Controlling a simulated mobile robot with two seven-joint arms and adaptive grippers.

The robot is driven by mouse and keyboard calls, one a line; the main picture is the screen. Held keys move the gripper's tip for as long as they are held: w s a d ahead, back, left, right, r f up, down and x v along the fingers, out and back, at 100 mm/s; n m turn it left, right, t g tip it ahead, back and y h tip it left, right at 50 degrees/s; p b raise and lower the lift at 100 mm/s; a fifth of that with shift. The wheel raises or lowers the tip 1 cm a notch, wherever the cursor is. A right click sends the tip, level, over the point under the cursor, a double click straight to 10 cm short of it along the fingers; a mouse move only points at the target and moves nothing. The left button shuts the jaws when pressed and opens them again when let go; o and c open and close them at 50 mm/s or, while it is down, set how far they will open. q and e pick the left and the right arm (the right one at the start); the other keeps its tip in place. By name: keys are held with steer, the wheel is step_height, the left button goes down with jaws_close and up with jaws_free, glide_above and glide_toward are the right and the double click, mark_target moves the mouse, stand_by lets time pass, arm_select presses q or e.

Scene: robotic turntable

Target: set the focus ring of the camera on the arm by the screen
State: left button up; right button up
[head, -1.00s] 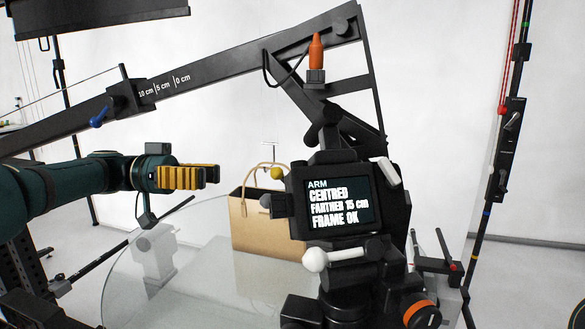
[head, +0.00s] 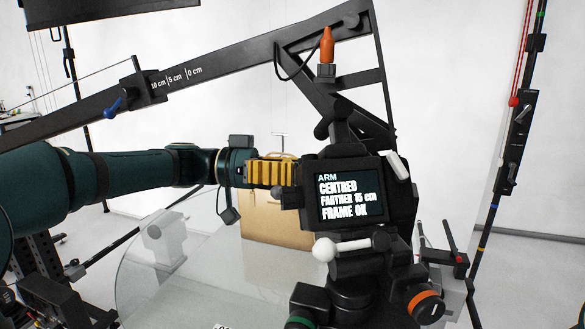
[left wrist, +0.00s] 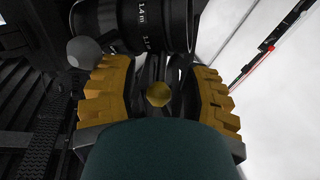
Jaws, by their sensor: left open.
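The camera (head: 395,215) stands on the black boom arm (head: 90,115), its lit screen (head: 350,196) reading ARM, CENTRED, FARTHER 15 cm, FRAME OK. My left gripper (head: 292,172) has yellow ridged fingers and is beside the camera's left side, hiding part of it. In the left wrist view the gripper (left wrist: 157,75) is open, one finger on each side. A black lens ring (left wrist: 150,25) with white distance marks crosses the top, near the fingertips. I cannot tell whether either finger touches anything. My right gripper is not in view.
A tan bag (head: 275,232) stands behind the glass disc (head: 170,285). A white-knobbed lever (head: 325,249) sticks out below the screen. An orange cone-shaped piece (head: 327,45) stands above on the boom. A black pole (head: 510,150) stands at the right.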

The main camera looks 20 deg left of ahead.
arm_select(q)
steer(key=shift+d, duration=0.15)
jaws_close()
steer(key=g+y+p, duration=0.1)
steer(key=w+d+r+m+g+y+p, duration=0.1)
steer(key=g+y+p, duration=0.1)
steer(key=shift+w+d+r, duration=0.1)
steer(key=shift+w+d, duration=0.05)
steer(key=shift+w, duration=0.05)
stand_by(0.4)
